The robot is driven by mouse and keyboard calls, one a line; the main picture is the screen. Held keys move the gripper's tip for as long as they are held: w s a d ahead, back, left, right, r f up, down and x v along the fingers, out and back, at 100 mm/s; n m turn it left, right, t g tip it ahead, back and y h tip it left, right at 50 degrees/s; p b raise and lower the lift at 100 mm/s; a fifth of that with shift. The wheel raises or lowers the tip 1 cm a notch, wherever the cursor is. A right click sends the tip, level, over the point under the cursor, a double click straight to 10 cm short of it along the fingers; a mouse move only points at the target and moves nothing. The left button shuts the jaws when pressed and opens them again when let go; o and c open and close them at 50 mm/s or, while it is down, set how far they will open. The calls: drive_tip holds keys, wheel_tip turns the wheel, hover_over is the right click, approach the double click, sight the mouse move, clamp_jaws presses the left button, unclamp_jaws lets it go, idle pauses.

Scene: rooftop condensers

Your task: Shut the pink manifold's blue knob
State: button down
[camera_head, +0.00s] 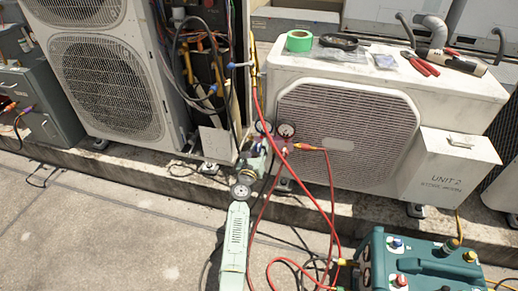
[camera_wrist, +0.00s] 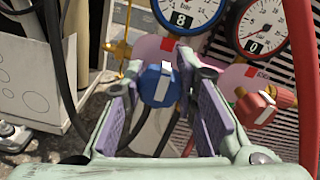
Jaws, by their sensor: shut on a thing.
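The pink manifold (camera_wrist: 147,46) hangs in front of the condenser grille, with a blue-rimmed gauge (camera_wrist: 187,8) showing an 8 and a red-rimmed gauge (camera_wrist: 262,24) showing a 0. Its blue knob (camera_wrist: 158,84) has a white bar that stands nearly upright in the wrist view. My gripper (camera_wrist: 163,90) is shut on the blue knob, with one purple-padded finger on each side. The manifold's red knob (camera_wrist: 262,106) is to the right, outside the fingers. In the head view my gripper (camera_head: 254,160) is below the gauges and hides the blue knob.
Red hoses (camera_head: 333,205) hang from the manifold to a teal machine (camera_head: 420,265) at lower right. A dark hose (camera_wrist: 62,60) runs left of my gripper. The unit 2 condenser (camera_head: 400,85) carries tape and tools. Open floor (camera_head: 110,230) lies at left.

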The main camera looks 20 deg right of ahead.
idle(0.5)
drive_tip(key=c, duration=1.3)
unclamp_jaws()
wheel_tip(320, 180, up, 9)
drive_tip(key=shift+r, duration=0.45)
